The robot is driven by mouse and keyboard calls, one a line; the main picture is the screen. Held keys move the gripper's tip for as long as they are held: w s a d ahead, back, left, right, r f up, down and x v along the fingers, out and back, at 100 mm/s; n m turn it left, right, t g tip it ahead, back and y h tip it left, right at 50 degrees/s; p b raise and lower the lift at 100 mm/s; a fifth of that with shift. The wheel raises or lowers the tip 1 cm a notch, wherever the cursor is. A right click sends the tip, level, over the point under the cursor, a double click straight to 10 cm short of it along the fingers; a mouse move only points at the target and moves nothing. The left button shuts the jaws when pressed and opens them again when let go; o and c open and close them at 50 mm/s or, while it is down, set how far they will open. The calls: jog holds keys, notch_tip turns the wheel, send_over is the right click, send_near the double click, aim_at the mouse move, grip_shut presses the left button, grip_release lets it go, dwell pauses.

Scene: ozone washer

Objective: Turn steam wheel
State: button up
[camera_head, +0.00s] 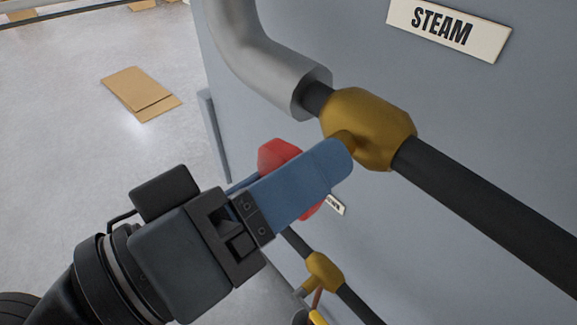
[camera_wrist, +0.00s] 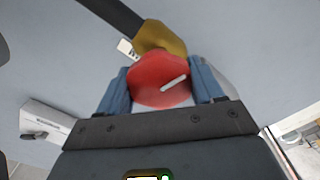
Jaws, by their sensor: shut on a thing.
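The red steam wheel (camera_wrist: 160,79) sits between the two blue fingers of my gripper (camera_wrist: 163,84) in the wrist view, with a white mark slanting across its face. My gripper is shut on the wheel, one finger on each side. In the head view, my gripper (camera_head: 297,184) covers much of the wheel (camera_head: 278,153), and red shows above and below the fingers. The wheel joins a brass valve body (camera_head: 368,128) on the pipe below the STEAM sign (camera_head: 449,28).
A grey panel (camera_head: 480,120) stands behind the pipe. A dark pipe (camera_head: 490,215) runs down to the right, and a silver elbow (camera_head: 262,62) rises at the left. A second brass valve (camera_head: 323,271) sits lower. Flat cardboard (camera_head: 140,92) lies on the open floor at left.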

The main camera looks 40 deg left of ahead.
jog(key=shift+r, duration=0.1)
dwell(0.3)
jog(key=o, duration=1)
jog(key=shift+o, duration=0.2)
jog(key=shift+s, duration=0.1)
jog(key=s+b, duration=0.1)
jog(key=s, duration=0.6)
jog(key=shift+s+a+b, duration=0.3)
jog(key=shift+a+b, duration=0.05)
